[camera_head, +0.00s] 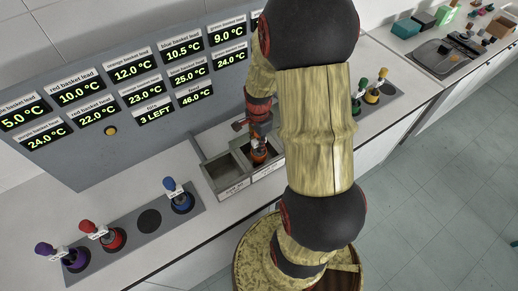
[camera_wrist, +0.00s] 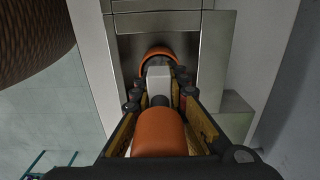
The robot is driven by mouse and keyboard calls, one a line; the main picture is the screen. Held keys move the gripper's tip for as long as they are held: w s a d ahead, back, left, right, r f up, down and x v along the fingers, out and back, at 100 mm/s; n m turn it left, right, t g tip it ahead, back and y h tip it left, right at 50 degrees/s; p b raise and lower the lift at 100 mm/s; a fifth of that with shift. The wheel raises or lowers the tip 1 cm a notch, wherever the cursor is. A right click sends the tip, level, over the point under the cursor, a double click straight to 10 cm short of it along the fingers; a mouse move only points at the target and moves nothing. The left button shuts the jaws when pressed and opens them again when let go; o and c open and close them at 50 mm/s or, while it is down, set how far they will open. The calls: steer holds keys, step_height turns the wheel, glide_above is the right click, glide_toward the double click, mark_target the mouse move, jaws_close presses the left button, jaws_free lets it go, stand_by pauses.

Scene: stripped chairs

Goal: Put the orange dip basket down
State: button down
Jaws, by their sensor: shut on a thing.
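The orange dip basket has an orange handle (camera_wrist: 160,132), a pale tag and a round orange body (camera_wrist: 157,54). In the head view its orange part (camera_head: 259,154) shows at the right metal well (camera_head: 268,170) of a two-well unit. My gripper (camera_wrist: 160,98) is shut on the basket's handle, with a finger on each side. The basket is upright and looks to be in or just over the well; its underside is hidden.
A grey strip holds purple (camera_head: 75,258), red (camera_head: 112,238) and blue (camera_head: 181,201) baskets, with an empty dark round spot (camera_head: 149,220) between red and blue. Green and yellow baskets (camera_head: 372,95) stand right of my arm. A display panel (camera_head: 110,100) rises behind the counter.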

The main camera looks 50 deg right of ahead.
steer(key=shift+f, duration=1.4)
steer(key=shift+f, duration=0.1)
steer(key=c, duration=1.8)
jaws_free()
steer(key=shift+o, duration=0.2)
